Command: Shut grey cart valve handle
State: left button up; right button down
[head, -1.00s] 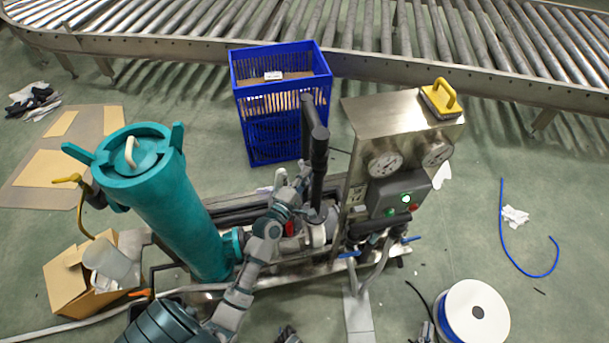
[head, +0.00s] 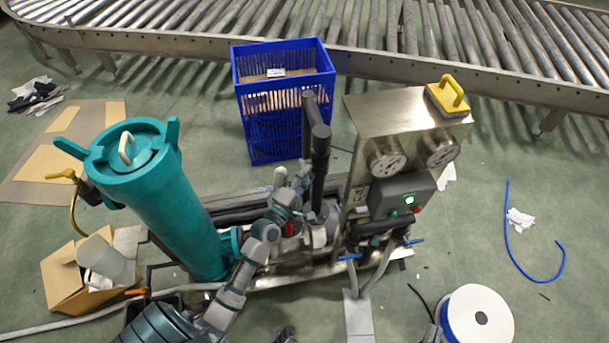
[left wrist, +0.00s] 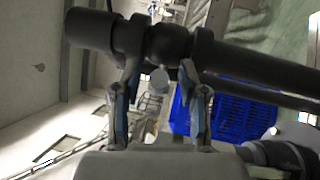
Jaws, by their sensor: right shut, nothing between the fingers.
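The grey metal cart carries a teal filter housing (head: 170,205) and a steel gauge panel (head: 400,120). Blue valve levers (head: 413,242) (head: 350,256) show at the panel's foot; I cannot tell which handle the task means. A black T-shaped pipe (head: 320,155) stands between housing and panel. My left gripper (head: 293,172) is beside this pipe. In the left wrist view its fingers (left wrist: 160,68) are apart, with the black pipe (left wrist: 240,62) crossing just beyond the tips; contact is unclear. My right gripper (head: 431,335) is shut and empty, partly visible at the bottom edge by the spool.
A blue crate (head: 282,115) stands behind the cart, before the roller conveyor (head: 410,65). A white spool (head: 478,322) sits at the lower right and a blue hose (head: 510,235) lies beyond. A cardboard box (head: 70,280) is at the left. Floor right of the panel is mostly clear.

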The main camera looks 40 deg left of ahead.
pick_arm(q)
jog(key=shift+s, duration=0.1)
jog(key=shift+s+f, duration=0.1)
jog(key=shift+s, duration=0.3)
jog(key=s+f, duration=0.1)
jog(key=s, duration=1)
jog(key=shift+d+f, duration=0.3)
jog(key=shift+d, duration=0.05)
pick_arm(e)
jog(key=shift+d, duration=0.25)
jog(key=shift+a, duration=0.3)
